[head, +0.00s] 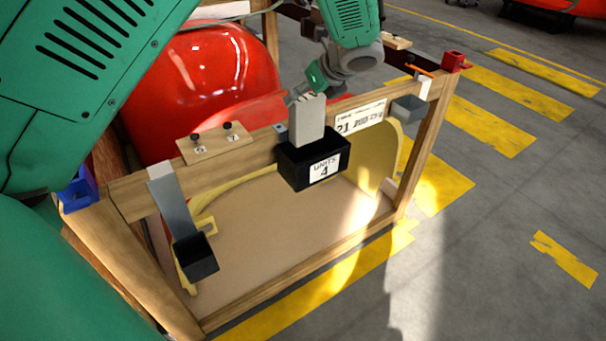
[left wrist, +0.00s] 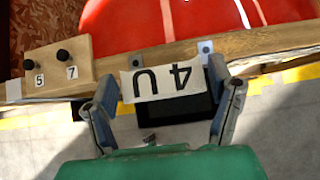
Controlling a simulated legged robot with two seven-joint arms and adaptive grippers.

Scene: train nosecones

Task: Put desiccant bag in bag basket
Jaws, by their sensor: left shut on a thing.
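The desiccant bag (head: 307,122) is a pale grey upright block in the head view. In the left wrist view the bag (left wrist: 163,82) shows a white face marked "4U", upside down. My left gripper (head: 305,95) is shut on its upper end. The black bag basket (head: 296,166), labelled "UNITS 4", hangs on the wooden rail directly beneath. The bag's lower end overlaps the basket's opening; how deep it reaches is hidden. The dark basket also shows behind the bag in the left wrist view (left wrist: 178,108). My right gripper is not in view.
A small dark bin (head: 195,258) hangs at the left on a metal strap, and a grey bin (head: 408,108) hangs at the right. A board with two black knobs (head: 215,142) sits on the rail. A red nosecone (head: 215,80) stands behind. Open floor lies to the right.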

